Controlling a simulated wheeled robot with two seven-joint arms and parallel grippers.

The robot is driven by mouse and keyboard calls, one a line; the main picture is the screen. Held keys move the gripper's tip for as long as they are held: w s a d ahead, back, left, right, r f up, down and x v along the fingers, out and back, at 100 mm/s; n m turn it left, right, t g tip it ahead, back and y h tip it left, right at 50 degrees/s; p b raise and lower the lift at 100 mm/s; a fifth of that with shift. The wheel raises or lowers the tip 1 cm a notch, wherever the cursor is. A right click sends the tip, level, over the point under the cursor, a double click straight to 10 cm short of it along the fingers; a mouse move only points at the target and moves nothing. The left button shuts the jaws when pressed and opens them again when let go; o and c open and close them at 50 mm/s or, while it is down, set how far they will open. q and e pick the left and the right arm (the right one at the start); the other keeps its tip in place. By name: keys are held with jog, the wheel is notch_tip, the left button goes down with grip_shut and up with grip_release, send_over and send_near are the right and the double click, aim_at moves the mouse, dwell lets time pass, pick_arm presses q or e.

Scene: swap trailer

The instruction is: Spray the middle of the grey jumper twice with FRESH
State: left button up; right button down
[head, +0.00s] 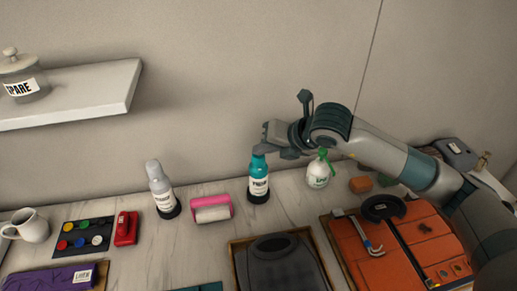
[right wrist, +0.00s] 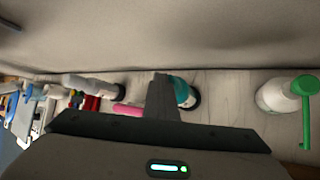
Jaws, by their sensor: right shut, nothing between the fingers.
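A teal bottle (head: 259,178) with a white label and a dark base stands upright on the table; its label is too small to read surely. A white bottle (head: 161,187) with a grey cap and a similar label stands further left. A dark grey folded garment (head: 277,262), seemingly the jumper, lies in a wooden tray at the front. My right gripper (head: 266,147) is shut and empty, right at the teal bottle's top; I cannot tell if they touch. In the right wrist view its fingers (right wrist: 163,97) are together beside the teal bottle (right wrist: 182,92). My left gripper is out of view.
A white bottle with a green spray head (head: 319,171) stands right of the teal bottle. A pink roller (head: 211,208) lies to its left. A shelf (head: 85,92) juts out at upper left.

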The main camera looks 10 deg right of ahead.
aim_at(262, 156)
jog(key=shift+s+f+g, duration=0.2)
jog(key=shift+f+g, duration=0.1)
jog(key=shift+f, duration=0.35)
jog(key=shift+r+b, duration=0.15)
jog(key=shift+b, duration=0.2)
jog(key=shift+r, duration=0.1)
jog(key=shift+w+r+p, duration=0.2)
jog(key=shift+r+p, duration=0.2)
jog(key=shift+r, duration=0.75)
jog(key=shift+w+r+p, duration=0.15)
jog(key=shift+r+p, duration=0.25)
jog(key=shift+r, duration=1.75)
